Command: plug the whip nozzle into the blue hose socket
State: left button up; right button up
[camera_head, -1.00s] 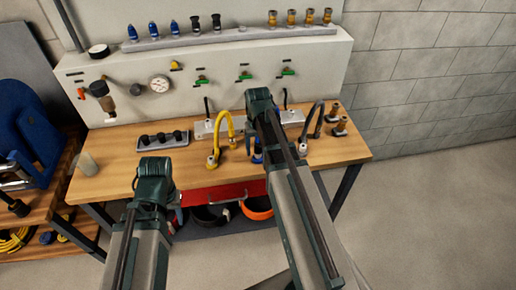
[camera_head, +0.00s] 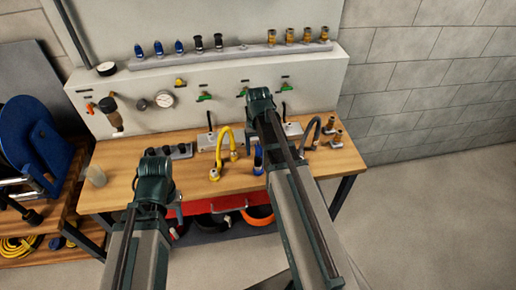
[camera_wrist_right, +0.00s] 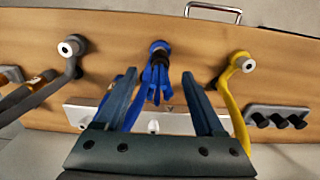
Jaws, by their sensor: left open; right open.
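In the right wrist view, a blue whip nozzle with several strands (camera_wrist_right: 153,85) and a dark collar (camera_wrist_right: 155,62) stands at the blue hose socket (camera_wrist_right: 160,46). It appears seated there, but the depth cannot be told. The blue hose is mostly hidden behind the strands. My right gripper (camera_wrist_right: 163,82) is open, its fingers on either side of the strands with gaps. In the head view the right gripper (camera_head: 260,98) and arm hide most of this; a bit of blue (camera_head: 258,160) shows beside the arm. My left gripper (camera_head: 157,165) is open and empty near the bench front.
A yellow hose (camera_head: 223,138) and a grey hose (camera_head: 315,128) arch on either side. Blue, black and brass nozzles line the upper rack (camera_head: 250,49). Brass fittings (camera_head: 337,138) stand at the right end.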

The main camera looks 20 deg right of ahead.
pick_arm(q)
notch_tip(320, 180, up, 6)
jog(key=p, duration=0.5)
pick_arm(e)
notch_tip(320, 180, up, 6)
pick_arm(q)
jog(key=shift+r, duration=0.1)
pick_arm(e)
jog(key=shift+s+a, duration=0.1)
jog(key=shift+a, duration=0.15)
pick_arm(q)
notch_tip(320, 180, down, 6)
jog(key=b, duration=0.6)
jog(key=shift+f, duration=0.2)
pick_arm(e)
jog(key=s+a+f+n, duration=0.3)
jog(key=s+a, duration=0.4)
jog(key=a, duration=0.4)
jog(key=s+a+f+n+h, duration=0.1)
jog(key=s+a+f+n, duration=0.2)
jog(key=s+a, duration=0.4)
jog(key=a, duration=0.3)
jog(key=shift+a+n, duration=0.3)
jog(key=shift+a, duration=0.1)
